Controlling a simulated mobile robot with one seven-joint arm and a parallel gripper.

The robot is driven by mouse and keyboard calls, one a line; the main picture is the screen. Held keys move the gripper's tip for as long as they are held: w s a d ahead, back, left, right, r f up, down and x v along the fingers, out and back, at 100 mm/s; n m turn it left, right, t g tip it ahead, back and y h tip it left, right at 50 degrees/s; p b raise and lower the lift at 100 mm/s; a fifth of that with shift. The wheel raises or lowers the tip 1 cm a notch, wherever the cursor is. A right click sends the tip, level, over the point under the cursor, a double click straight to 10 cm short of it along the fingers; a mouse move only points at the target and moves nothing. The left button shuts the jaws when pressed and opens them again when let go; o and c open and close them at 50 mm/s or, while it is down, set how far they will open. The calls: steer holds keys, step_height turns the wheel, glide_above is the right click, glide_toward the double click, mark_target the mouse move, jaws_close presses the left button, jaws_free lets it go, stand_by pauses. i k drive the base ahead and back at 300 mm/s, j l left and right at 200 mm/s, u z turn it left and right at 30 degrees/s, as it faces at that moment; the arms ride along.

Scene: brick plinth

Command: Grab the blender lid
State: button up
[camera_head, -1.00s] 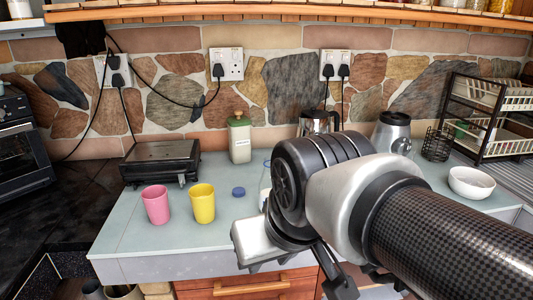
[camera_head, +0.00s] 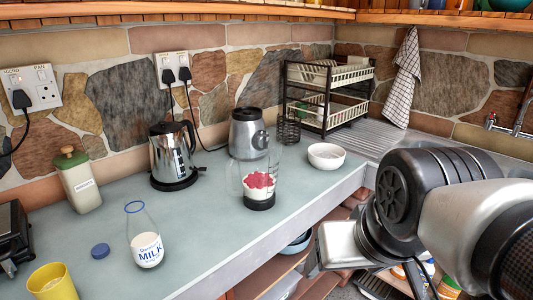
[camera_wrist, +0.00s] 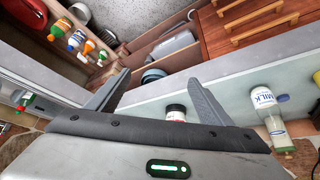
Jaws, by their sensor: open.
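The clear blender jar (camera_head: 234,184) stands upright on the counter, with red and white contents above a black base. It also shows in the wrist view (camera_wrist: 176,116), between my fingers in the picture but beyond them. The silver blender motor unit (camera_head: 248,135) stands just behind the jar, with a dark top. I cannot make out a separate blender lid on either one. My gripper (camera_wrist: 157,90) is open and empty. In the head view my gripper (camera_head: 312,264) is off the counter's front edge, right of and nearer than the jar.
The milk bottle (camera_head: 146,245), blue cap (camera_head: 100,250) and yellow cup (camera_head: 50,283) are at the front left. The kettle (camera_head: 173,155) and green-lidded canister (camera_head: 78,180) stand behind. The white bowl (camera_head: 326,156) and dish rack (camera_head: 326,95) are right. Counter between bottle and jar is clear.

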mark_target(328, 157)
steer(key=z, duration=0.3)
steer(key=i+l, duration=0.8)
steer(key=i+z, duration=0.05)
